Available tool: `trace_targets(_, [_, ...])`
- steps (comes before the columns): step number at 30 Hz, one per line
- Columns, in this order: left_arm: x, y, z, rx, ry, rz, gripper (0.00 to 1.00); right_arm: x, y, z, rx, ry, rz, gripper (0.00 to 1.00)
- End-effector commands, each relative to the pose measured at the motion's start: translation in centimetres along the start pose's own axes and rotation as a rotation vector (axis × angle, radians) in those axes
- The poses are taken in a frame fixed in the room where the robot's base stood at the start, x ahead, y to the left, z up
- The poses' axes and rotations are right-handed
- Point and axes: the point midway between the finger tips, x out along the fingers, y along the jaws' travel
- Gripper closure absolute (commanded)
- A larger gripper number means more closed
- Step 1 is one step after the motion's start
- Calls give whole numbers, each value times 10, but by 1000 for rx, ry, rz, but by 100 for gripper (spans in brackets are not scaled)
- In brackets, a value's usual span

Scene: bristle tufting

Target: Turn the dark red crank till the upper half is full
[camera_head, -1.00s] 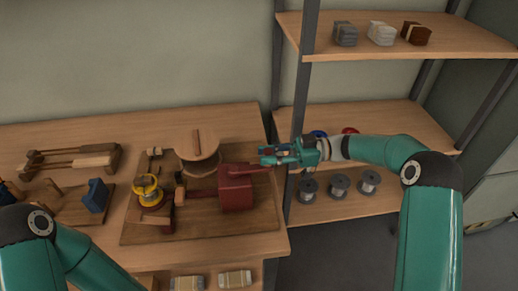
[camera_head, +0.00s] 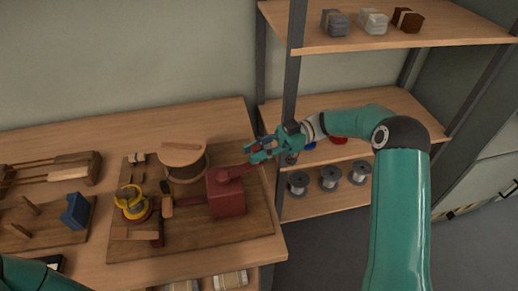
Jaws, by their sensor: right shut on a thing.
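The dark red crank (camera_head: 238,171) sticks out to the right from the top of a dark red box (camera_head: 227,196) on a wooden board. My right gripper (camera_head: 259,152) is shut at the crank's outer end, on its handle, which the fingers mostly hide. Left of the box stands a round wooden piece (camera_head: 183,155) with a bar across its top and a darker round part below. How full its upper half is cannot be made out. Of my left arm only a piece shows at the bottom left; its gripper is out of view.
A yellow and red piece (camera_head: 132,202) and a small dark red block stand on the board (camera_head: 190,245). A blue block (camera_head: 76,211) and wooden racks (camera_head: 60,172) lie to the left. A shelf (camera_head: 340,198) with wire spools stands right, behind my right arm.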

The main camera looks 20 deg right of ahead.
Motion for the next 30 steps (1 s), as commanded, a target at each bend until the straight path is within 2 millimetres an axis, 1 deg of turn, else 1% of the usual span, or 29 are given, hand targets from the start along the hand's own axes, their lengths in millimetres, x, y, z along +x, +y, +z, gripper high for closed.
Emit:
trace_targets(1, [0, 0, 0, 0, 0, 0, 50, 2, -1, 0, 5, 3, -7, 71])
trace_targets(3, [0, 0, 0, 0, 0, 0, 50, 2, 0, 0, 4, 3, -7, 59])
trace_targets(5, [0, 0, 0, 0, 0, 0, 50, 2, 0, 0, 3, 2, -6, 50])
trace_targets(13, [0, 0, 0, 0, 0, 0, 50, 2, 0, 0, 2, 2, -3, 50])
trace_targets(17, [0, 0, 0, 0, 0, 0, 50, -4, 1, 1, 1, 1, -1, 50])
trace_targets(20, [0, 0, 0, 0, 0, 0, 50, -16, 1, 1, 1, 2, 0, 50])
trace_targets(27, [0, 0, 0, 0, 0, 0, 50, -54, 0, 2, 3, 1, -1, 50])
trace_targets(30, [0, 0, 0, 0, 0, 0, 50, -65, 0, 2, 1, 2, -2, 50])
